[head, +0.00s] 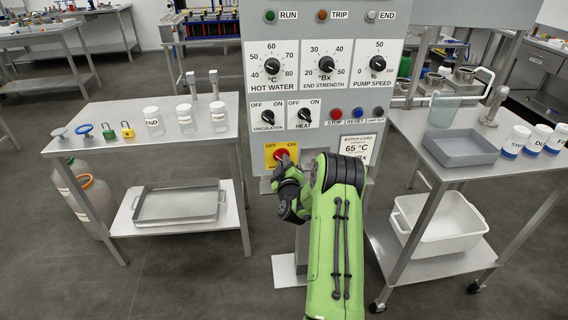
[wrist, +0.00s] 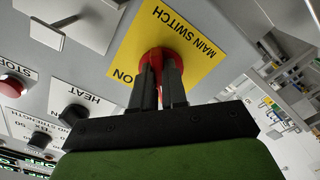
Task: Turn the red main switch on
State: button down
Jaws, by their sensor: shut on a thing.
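The red main switch (head: 281,154) sits on a yellow plate (head: 269,160) with OFF and ON marks, low on the grey control panel. My gripper (wrist: 160,78) is shut on the switch's red knob (wrist: 157,55), one finger on each side of it. In the head view, my gripper (head: 287,168) meets the plate from the front and hides part of it. The wrist view shows the plate turned over, with MAIN SWITCH and ON readable. The fingers cover much of the knob, so I cannot tell its exact angle.
Above are the CIRCULATION (head: 268,117) and HEAT (head: 304,116) knobs and several push buttons.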

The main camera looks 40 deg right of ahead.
jog(key=shift+m, duration=0.3)
jog(key=m, duration=0.5)
jog(key=m+b, duration=0.1)
jog(key=m, duration=1.1)
jog(key=shift+w+a+b, duration=0.2)
jog(key=shift+a+b, duration=0.15)
jog(key=shift+f+m, duration=0.1)
jog(key=shift+m, duration=0.2)
jog(key=c, duration=1.2)
grip_release()
jog(key=shift+o, duration=0.2)
